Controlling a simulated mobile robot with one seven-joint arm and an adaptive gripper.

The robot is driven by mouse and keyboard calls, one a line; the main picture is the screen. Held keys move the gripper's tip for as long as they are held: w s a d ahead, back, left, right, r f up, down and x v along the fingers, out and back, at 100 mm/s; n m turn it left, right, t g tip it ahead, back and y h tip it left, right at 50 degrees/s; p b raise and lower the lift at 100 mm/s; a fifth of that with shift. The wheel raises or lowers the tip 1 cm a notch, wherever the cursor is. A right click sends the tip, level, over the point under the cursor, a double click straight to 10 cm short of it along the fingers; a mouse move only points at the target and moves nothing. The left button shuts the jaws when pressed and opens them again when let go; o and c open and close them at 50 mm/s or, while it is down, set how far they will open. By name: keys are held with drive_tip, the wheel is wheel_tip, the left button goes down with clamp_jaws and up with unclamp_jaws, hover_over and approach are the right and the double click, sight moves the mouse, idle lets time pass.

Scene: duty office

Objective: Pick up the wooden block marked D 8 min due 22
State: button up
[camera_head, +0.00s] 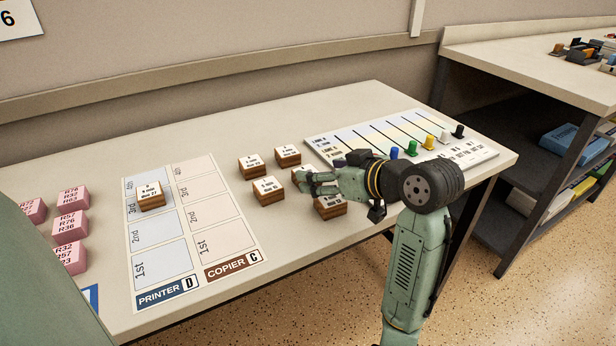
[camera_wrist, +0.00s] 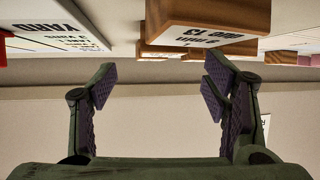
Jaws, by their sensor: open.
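Several wooden blocks with white printed tops stand on the desk. In the head view they include a back-left block (camera_head: 250,166), a back-right block (camera_head: 288,155), a front-left block (camera_head: 268,190) and a front-right block (camera_head: 330,207). Another block (camera_head: 151,196) lies on the printer D sheet (camera_head: 155,262), in its 3rd space. Their print is too small to tell which is marked D 8 min due 22. My gripper (camera_head: 304,182) is among the right-hand blocks and partly hides them. In the wrist view my gripper (camera_wrist: 160,88) is open and empty, with a wooden block (camera_wrist: 210,20) ahead of the fingers.
The copier C sheet (camera_head: 228,240) lies beside the printer sheet, its spaces empty. Pink blocks (camera_head: 73,198) stand at the left. A white board with coloured pegs (camera_head: 411,149) lies at the right. A second table (camera_head: 540,60) with shelves stands beyond.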

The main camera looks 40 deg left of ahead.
sight(309, 167)
drive_tip(key=x, duration=0.5)
drive_tip(key=shift+s+d+f+p, duration=0.1)
drive_tip(key=shift+d+f+p, duration=0.1)
drive_tip(key=shift+p, duration=0.15)
drive_tip(key=shift+c, duration=0.5)
drive_tip(key=c, duration=1.2)
